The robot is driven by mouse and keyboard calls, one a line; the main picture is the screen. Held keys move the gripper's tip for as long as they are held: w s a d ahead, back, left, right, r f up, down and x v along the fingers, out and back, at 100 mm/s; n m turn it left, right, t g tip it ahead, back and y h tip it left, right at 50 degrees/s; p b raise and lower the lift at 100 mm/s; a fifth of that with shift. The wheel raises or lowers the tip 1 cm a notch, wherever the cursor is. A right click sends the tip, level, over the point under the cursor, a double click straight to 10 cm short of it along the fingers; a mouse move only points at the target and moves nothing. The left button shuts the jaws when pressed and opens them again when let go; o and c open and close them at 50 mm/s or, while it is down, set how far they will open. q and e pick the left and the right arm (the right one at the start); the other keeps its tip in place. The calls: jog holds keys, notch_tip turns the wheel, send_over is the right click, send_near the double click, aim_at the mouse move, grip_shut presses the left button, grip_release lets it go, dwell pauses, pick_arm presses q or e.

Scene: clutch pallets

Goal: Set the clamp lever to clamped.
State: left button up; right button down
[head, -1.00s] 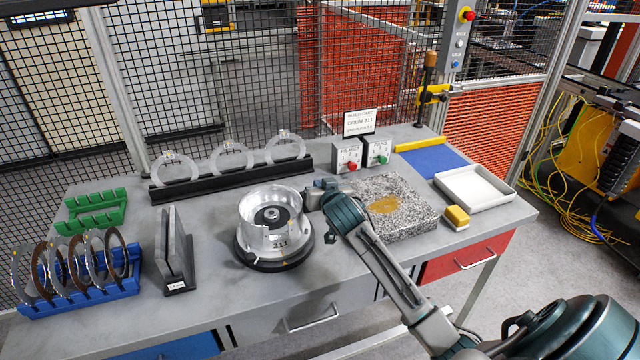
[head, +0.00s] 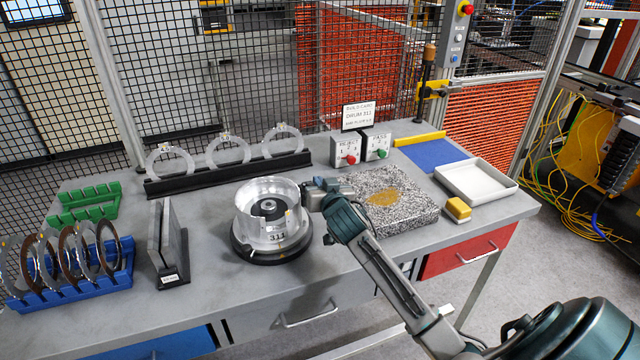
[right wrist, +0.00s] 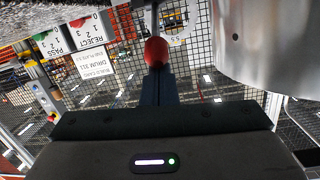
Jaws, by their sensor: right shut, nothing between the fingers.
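The silvery drum (head: 257,226) marked 311 sits upright on a dark round base (head: 272,252) on the bench. My right gripper (head: 308,194) is at the drum's right side, close to its wall; I cannot tell from the head view whether they touch. In the right wrist view its dark fingers (right wrist: 158,88) are together and empty. A red knob (right wrist: 156,52), seemingly the clamp lever's, shows right at the fingertips; contact is unclear. The lever's position cannot be read, and my gripper hides it in the head view. The drum's wall (right wrist: 265,45) fills the upper right there. My left gripper is out of view.
A speckled stone plate (head: 400,215) lies right of my gripper, with two small switch boxes (head: 345,149) behind. A black rack (head: 230,174) with clear rings stands behind the drum. Dark upright plates (head: 168,245) and a blue rack (head: 75,287) stand left. The bench front is clear.

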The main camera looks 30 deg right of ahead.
jog(key=r+p, duration=0.1)
jog(key=w+r+p, duration=0.1)
jog(key=w+d+r+p, duration=0.1)
jog(key=shift+r, duration=0.4)
jog(key=shift+s+a+f+b, duration=0.1)
jog(key=shift+s+f+b, duration=0.2)
jog(key=shift+s, duration=0.2)
jog(key=shift+s+a+f+b, duration=0.1)
jog(key=shift+s+f+b, duration=0.15)
jog(key=shift+s, duration=0.2)
jog(key=r+b+v, duration=0.1)
jog(key=b+v, duration=0.1)
jog(key=v, duration=0.6)
jog(key=shift+r, duration=0.2)
